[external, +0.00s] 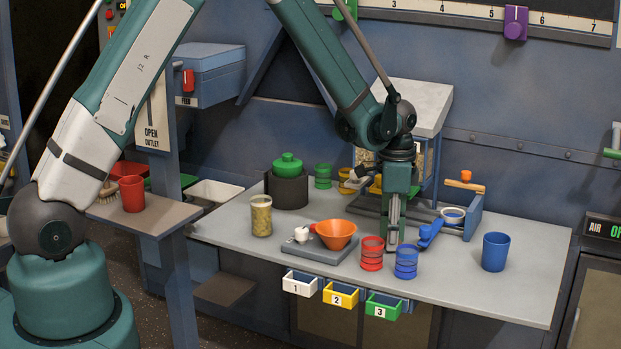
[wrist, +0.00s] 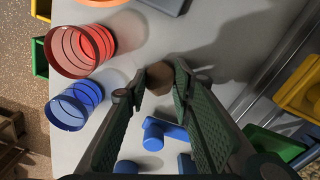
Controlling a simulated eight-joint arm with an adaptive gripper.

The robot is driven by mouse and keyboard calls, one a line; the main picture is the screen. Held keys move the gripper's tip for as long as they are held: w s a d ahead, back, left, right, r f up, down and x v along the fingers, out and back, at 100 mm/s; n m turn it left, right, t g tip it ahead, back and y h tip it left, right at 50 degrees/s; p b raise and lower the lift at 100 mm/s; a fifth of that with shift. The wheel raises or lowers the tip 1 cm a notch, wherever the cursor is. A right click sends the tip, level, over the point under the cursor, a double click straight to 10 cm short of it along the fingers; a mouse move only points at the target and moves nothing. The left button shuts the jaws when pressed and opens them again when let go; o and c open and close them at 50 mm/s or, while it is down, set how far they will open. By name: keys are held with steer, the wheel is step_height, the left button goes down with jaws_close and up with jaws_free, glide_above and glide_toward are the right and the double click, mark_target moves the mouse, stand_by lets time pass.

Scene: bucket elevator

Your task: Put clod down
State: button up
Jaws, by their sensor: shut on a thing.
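The clod (wrist: 159,77) is a small brown lump in the wrist view, between the tips of my gripper (wrist: 160,82). My gripper is shut on it. In the external view my gripper (external: 393,241) points straight down, low over the grey table (external: 460,275), between the red ribbed cup and the blue scoop. I cannot make out the clod in the external view. Whether it touches the table is not clear.
Close by are a red ribbed cup (external: 372,254), a blue ribbed cup (external: 406,262) and a blue scoop (external: 430,233). An orange bowl (external: 336,234) stands left on a scale. A blue cup (external: 495,252) stands right, with bare table around it. Numbered drawers (external: 341,294) protrude in front.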

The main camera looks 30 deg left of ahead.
steer(key=shift+f, duration=0.1)
steer(key=o, duration=0.9)
steer(key=shift+r+p, duration=0.7)
steer(key=shift+r, duration=5.45)
